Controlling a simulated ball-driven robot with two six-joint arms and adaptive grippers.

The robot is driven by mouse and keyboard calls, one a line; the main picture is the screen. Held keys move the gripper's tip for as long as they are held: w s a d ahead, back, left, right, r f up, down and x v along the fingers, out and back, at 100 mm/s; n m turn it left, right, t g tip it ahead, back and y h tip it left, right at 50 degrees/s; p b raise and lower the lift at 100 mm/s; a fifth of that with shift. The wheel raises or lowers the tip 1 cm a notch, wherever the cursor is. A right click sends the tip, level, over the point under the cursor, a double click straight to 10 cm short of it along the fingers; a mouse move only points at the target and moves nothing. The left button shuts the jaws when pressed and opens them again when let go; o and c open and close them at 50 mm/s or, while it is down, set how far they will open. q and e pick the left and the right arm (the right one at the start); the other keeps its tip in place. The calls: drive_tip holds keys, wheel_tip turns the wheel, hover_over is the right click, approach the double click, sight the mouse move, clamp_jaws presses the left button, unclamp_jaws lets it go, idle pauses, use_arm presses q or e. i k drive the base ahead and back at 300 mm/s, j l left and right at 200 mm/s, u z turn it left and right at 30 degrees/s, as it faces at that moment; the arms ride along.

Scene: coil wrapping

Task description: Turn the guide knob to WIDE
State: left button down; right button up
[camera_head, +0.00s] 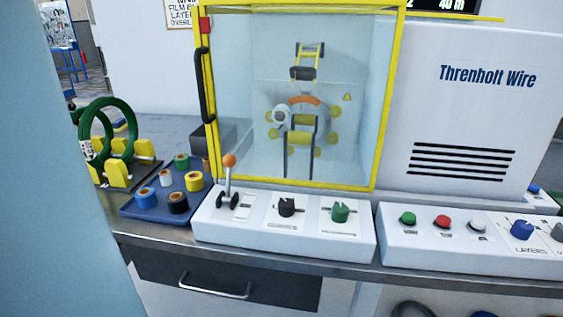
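No knob has a label I can read as guide or WIDE. A black knob (287,206) and a dark green knob (341,212) sit on the white left control panel (300,244) below the glass cabinet. A blue knob (522,230) on the white right control panel (450,250) has lettering that looks like LAYERS. A grey knob (558,233) beside it is cut by the right picture edge. The small print under the knobs is too small to read. Neither of my grippers is in view.
An orange-topped lever (229,161) stands left of the black knob. A yellow-framed glass cabinet (382,100) rises behind. Left are a blue tray (150,212) of tape rolls and green coils (120,130) on a yellow stand. A pale blue surface (50,220) blocks the left edge.

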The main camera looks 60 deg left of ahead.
sight(286, 205)
drive_tip(key=u, duration=0.45)
drive_tip(key=k+u, duration=0.1)
drive_tip(key=u, duration=0.35)
drive_tip(key=k+u, duration=0.1)
drive_tip(key=u, duration=0.75)
drive_tip(key=k+u, duration=0.1)
drive_tip(key=u, duration=0.35)
